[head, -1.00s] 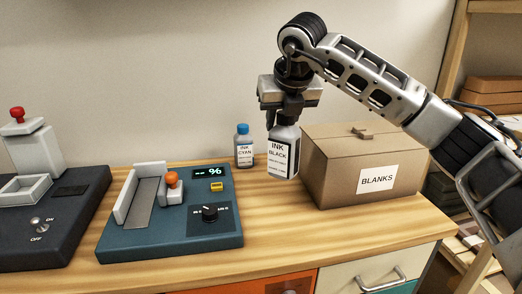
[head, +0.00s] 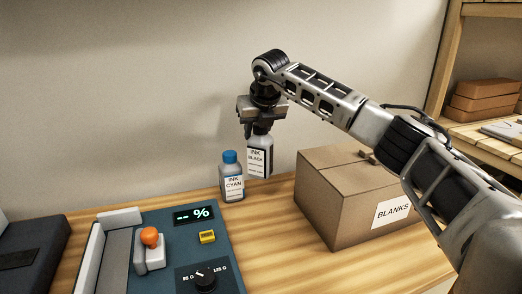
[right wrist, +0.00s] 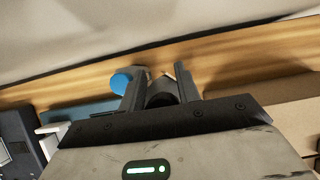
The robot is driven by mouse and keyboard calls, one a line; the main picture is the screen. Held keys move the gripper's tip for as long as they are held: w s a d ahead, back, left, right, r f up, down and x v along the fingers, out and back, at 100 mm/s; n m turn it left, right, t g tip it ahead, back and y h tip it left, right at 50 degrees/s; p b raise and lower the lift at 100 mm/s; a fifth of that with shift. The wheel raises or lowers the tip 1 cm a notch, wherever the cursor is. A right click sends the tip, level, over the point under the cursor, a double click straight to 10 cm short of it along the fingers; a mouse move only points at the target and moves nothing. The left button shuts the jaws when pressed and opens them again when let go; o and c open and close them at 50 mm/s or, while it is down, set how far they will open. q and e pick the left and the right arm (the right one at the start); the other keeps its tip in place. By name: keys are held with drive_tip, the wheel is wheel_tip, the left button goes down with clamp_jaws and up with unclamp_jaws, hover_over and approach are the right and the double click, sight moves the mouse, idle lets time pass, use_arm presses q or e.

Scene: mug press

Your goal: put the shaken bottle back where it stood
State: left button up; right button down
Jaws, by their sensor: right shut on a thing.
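The black ink bottle (head: 259,161), grey with a white "INK BLACK" label, hangs upright in my right gripper (head: 257,132). The gripper is shut on its top, which hides the cap. The bottle is just right of and slightly behind the blue-capped cyan ink bottle (head: 232,182), with its base near the table's back edge. I cannot tell whether it touches the table. In the right wrist view the black bottle (right wrist: 161,94) is mostly hidden between the fingers, and the blue cap of the cyan bottle (right wrist: 122,82) shows beside them. My left gripper is not in view.
A cardboard box (head: 342,205) labelled "BLANKS" stands on the wooden table (head: 278,232) to the right. A dark machine (head: 30,245) is at the far left. Bare table lies between scale and box.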

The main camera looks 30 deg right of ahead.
sight(269, 138)
drive_tip(key=w+d+f, duration=0.2)
drive_tip(key=d+f, duration=0.1)
drive_tip(key=f, duration=0.5)
drive_tip(key=shift+w, duration=0.35)
drive_tip(key=c, duration=1)
unclamp_jaws()
drive_tip(key=shift+s, duration=0.1)
drive_tip(key=v, duration=1.2)
